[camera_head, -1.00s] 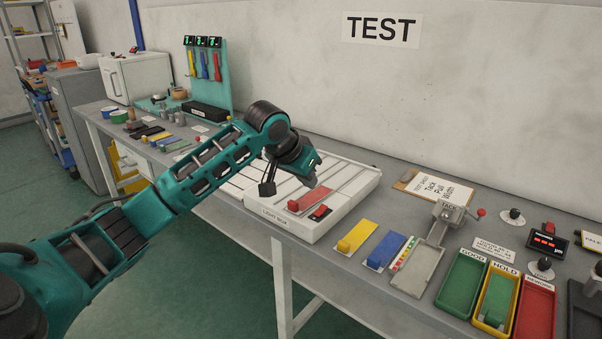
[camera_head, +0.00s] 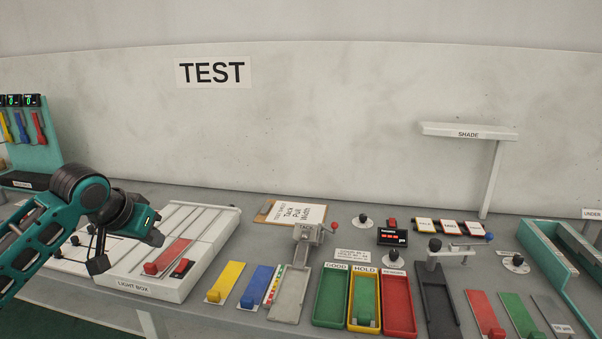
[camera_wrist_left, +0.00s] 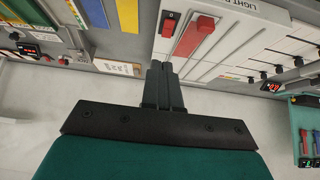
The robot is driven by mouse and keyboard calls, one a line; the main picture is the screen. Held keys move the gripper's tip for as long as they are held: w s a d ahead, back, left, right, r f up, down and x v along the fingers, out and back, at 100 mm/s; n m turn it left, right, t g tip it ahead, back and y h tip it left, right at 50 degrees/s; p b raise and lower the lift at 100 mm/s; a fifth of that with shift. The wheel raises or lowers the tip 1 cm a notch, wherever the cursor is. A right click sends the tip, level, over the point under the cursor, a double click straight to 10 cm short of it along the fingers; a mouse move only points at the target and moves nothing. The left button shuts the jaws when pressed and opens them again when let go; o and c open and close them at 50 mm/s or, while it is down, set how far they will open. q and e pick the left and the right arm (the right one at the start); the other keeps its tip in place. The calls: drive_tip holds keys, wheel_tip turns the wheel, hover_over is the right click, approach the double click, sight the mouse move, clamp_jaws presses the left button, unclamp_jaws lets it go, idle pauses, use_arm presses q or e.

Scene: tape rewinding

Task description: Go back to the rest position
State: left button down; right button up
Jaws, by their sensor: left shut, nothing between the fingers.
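My left gripper (camera_head: 97,265) hangs over the left part of the white light box (camera_head: 150,288) in the head view. In the left wrist view its fingers (camera_wrist_left: 161,68) are together with nothing between them, beside the light box and its red piece. The red strip (camera_head: 172,254) lies on the light box, apart from the gripper. My right gripper is in neither view.
Yellow (camera_head: 227,282) and blue (camera_head: 256,285) strips lie right of the light box. Green (camera_head: 331,297), yellow and red (camera_head: 398,305) trays stand farther right. A clipboard (camera_head: 292,212) lies behind. A shade (camera_head: 468,131) stands on a post.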

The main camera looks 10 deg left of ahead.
use_arm(q)
drive_tip(key=s+d+f+m+t+h, duration=0.1)
drive_tip(key=s+d+f, duration=0.3)
drive_tip(key=f, duration=0.5)
drive_tip(key=s+d+f+h, duration=0.1)
drive_tip(key=d+f, duration=0.6)
drive_tip(key=f, duration=0.2)
drive_tip(key=s+d+f+t, duration=0.1)
drive_tip(key=s+d+f, duration=0.2)
drive_tip(key=s, duration=0.6)
drive_tip(key=s+d+f+t, duration=0.1)
drive_tip(key=s+d+f, duration=0.2)
drive_tip(key=s+f, duration=0.4)
drive_tip(key=s, duration=0.3)
drive_tip(key=shift+d+f+m+t+y, duration=0.15)
drive_tip(key=shift+d+m+t+y, duration=0.05)
drive_tip(key=shift+m+t+y, duration=0.1)
drive_tip(key=shift+w, duration=0.1)
